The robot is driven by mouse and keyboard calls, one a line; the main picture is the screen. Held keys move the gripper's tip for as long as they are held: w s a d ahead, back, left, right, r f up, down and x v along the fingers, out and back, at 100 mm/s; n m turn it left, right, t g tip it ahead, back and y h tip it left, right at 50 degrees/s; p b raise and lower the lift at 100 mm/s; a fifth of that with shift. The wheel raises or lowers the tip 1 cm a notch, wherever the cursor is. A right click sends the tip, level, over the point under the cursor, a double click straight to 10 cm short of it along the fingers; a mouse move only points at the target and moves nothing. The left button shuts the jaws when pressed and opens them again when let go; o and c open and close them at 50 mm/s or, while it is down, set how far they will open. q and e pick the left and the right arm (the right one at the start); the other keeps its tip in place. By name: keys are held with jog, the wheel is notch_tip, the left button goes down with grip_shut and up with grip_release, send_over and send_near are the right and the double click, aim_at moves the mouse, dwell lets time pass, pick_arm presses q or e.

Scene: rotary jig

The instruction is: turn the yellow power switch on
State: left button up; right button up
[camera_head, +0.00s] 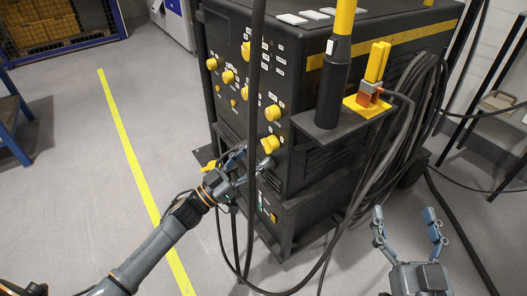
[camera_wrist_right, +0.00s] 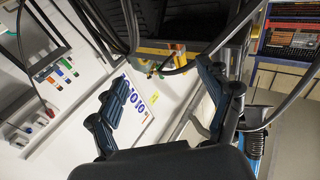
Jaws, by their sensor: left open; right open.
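Several yellow knobs sit on the front of a black machine (camera_head: 310,185) in the head view. The lowest yellow knob (camera_head: 270,145), the likely power switch, is right beside the fingertips of my left gripper (camera_head: 254,160). That gripper is open, with its fingers toward the panel; I cannot tell whether it touches the knob. Another yellow part (camera_head: 208,166) shows just left of the gripper, partly hidden by it. My right gripper (camera_head: 405,216) is open and empty over the floor at lower right. Its spread fingers also show in the right wrist view (camera_wrist_right: 160,85).
Thick black cables (camera_head: 415,100) hang on the machine's right side, and others cross its front. A yellow and orange tool (camera_head: 372,75) stands on a side shelf. A yellow floor line (camera_head: 130,150) runs at left. Open floor (camera_head: 70,200) lies left of my left arm.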

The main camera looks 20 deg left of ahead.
aim_at(265, 149)
pick_arm(q)
jog(key=shift+x, duration=1.75)
pick_arm(e)
jog(key=shift+s+a+r+t, duration=0.1)
jog(key=shift+r+t, duration=0.25)
jog(key=shift+r, duration=0.15)
jog(key=shift+s+a+r+t, duration=0.1)
jog(key=shift+r+t, duration=0.25)
jog(key=shift+r, duration=0.15)
pick_arm(q)
jog(key=c, duration=1.2)
pick_arm(e)
jog(key=shift+d, duration=0.1)
